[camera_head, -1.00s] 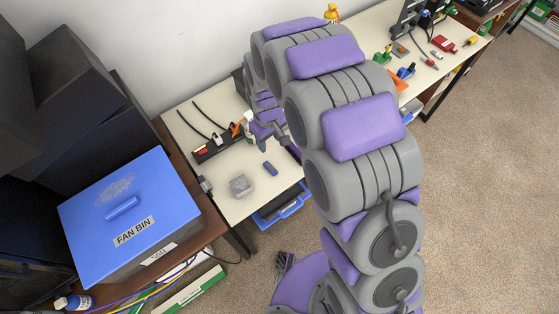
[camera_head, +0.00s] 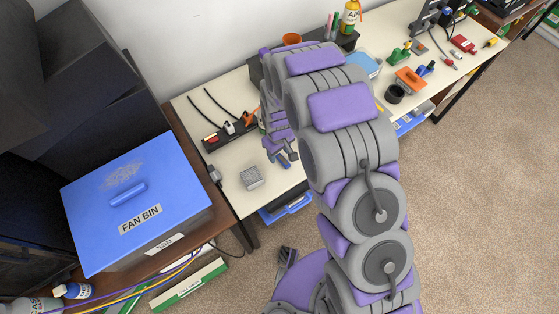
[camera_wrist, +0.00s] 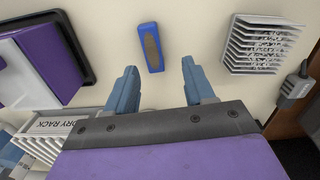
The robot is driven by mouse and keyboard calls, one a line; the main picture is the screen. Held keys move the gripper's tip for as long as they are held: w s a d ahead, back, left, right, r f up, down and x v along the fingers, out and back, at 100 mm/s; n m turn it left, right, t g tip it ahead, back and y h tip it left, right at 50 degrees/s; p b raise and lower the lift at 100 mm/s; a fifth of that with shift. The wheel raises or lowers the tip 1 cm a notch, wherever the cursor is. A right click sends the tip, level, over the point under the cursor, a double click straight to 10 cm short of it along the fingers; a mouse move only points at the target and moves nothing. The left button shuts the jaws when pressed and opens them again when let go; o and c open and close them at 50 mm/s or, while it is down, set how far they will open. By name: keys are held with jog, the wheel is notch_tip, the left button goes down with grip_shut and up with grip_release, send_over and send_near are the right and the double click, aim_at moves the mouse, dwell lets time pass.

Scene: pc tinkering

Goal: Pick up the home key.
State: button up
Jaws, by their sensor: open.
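A small blue block (camera_wrist: 151,47) with a brown oval patch lies on the cream tabletop in the wrist view. No label is legible on it, so I cannot tell for sure that it is the home key. My gripper (camera_wrist: 158,68) is open, with its two blue-grey fingers apart. The block lies just beyond the fingertips, roughly between their lines, and nothing is held. In the head view my gripper (camera_head: 283,158) hangs over the desk, and I cannot separate the block from the fingers there.
A grey finned heat sink (camera_wrist: 262,45) lies right of the block; it also shows in the head view (camera_head: 251,178). A purple item in a black tray (camera_wrist: 80,50) and a white rack (camera_wrist: 45,140) are at left. A power strip (camera_head: 230,133) lies behind. The tabletop around the block is clear.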

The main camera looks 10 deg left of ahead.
aim_at(284, 160)
jog(key=f, duration=0.1)
jog(key=d+f, duration=0.1)
jog(key=f, duration=0.1)
jog(key=shift+d+b, duration=0.3)
jog(key=shift+b, duration=0.05)
jog(key=shift+d+r, duration=0.15)
jog(key=shift+d, duration=0.2)
jog(key=shift+a+f, duration=0.2)
jog(key=shift+a, duration=0.7)
jog(key=c, duration=0.5)
jog(key=shift+d, duration=0.15)
jog(key=c, duration=0.3)
jog(key=shift+d+r, duration=0.15)
jog(key=shift+d, duration=0.3)
grip_shut()
